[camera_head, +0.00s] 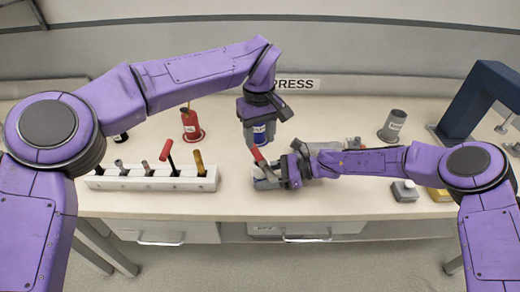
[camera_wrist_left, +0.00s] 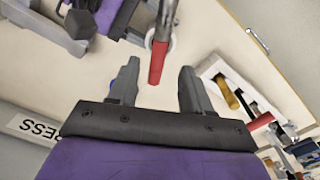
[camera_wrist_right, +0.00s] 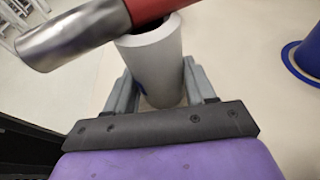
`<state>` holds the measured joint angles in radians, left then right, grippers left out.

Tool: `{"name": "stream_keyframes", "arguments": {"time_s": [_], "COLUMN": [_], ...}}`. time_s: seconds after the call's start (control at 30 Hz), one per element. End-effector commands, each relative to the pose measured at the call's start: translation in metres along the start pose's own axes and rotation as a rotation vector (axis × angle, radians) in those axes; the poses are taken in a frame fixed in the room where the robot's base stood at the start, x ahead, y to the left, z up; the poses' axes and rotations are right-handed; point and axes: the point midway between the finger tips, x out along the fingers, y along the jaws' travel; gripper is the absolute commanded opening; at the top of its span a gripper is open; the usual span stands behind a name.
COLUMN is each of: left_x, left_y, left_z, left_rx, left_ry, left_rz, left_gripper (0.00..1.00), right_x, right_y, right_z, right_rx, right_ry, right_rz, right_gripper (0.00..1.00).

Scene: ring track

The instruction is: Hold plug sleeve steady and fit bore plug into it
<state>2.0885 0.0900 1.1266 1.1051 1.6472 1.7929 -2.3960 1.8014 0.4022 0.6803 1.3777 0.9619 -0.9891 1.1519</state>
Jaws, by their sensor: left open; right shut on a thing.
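The plug sleeve (camera_wrist_right: 160,65) is a pale grey, open-topped cylinder in the right wrist view. My right gripper (camera_head: 272,178) is shut around it, a finger on each side; in the head view the fingers hide most of it. The bore plug (camera_wrist_right: 95,22), with a red part and a silver end, slants across the sleeve's mouth; I cannot tell if it touches or enters it. In the head view its red part (camera_head: 258,155) shows beside the right gripper. My left gripper (camera_wrist_left: 160,68) is open above, the plug's red end (camera_wrist_left: 157,64) between its fingertips.
A white rack (camera_head: 150,181) with several tools stands at the left. A red cup (camera_head: 191,125) is behind it. A blue labelled holder (camera_head: 260,133) stands close behind my left gripper. At the right are a grey cup (camera_head: 393,125), a dark blue press (camera_head: 485,100) and small blocks (camera_head: 404,191).

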Motion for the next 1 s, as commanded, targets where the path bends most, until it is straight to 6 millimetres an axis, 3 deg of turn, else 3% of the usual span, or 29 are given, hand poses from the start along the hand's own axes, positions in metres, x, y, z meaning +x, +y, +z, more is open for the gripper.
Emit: {"name": "stream_keyframes", "arguments": {"time_s": [0.13,0.33,0.67,0.7,0.8,0.87,1.0], "left_x": [-0.035,-0.055,-0.057,-0.057,-0.055,-0.052,-0.03], "left_y": [0.001,0.0,0.0,0.0,0.007,0.011,0.009], "left_z": [0.0,0.0,0.0,0.0,0.016,0.028,0.028], "left_rx": [-0.001,0.001,0.001,0.001,0.006,0.005,0.003], "left_ry": [0.003,0.001,0.0,0.0,0.001,0.002,-0.004], "left_rz": [0.001,-0.001,-0.001,-0.001,-0.022,-0.041,-0.043], "left_gripper": [0.49,0.49,0.49,0.54,0.54,0.54,0.54], "right_x": [0.0,0.0,0.0,0.0,0.0,0.0,0.0], "right_y": [0.0,0.0,0.0,0.0,0.0,0.0,0.0], "right_z": [0.0,0.0,0.001,0.001,0.001,0.0,0.0], "right_rx": [-0.001,0.0,-0.001,0.0,-0.001,-0.001,0.0], "right_ry": [-0.001,-0.001,-0.001,-0.001,-0.001,-0.001,-0.001], "right_rz": [0.0,0.0,0.0,0.0,0.0,0.0,0.0], "right_gripper": [0.38,0.38,0.38,0.38,0.38,0.38,0.38]}}
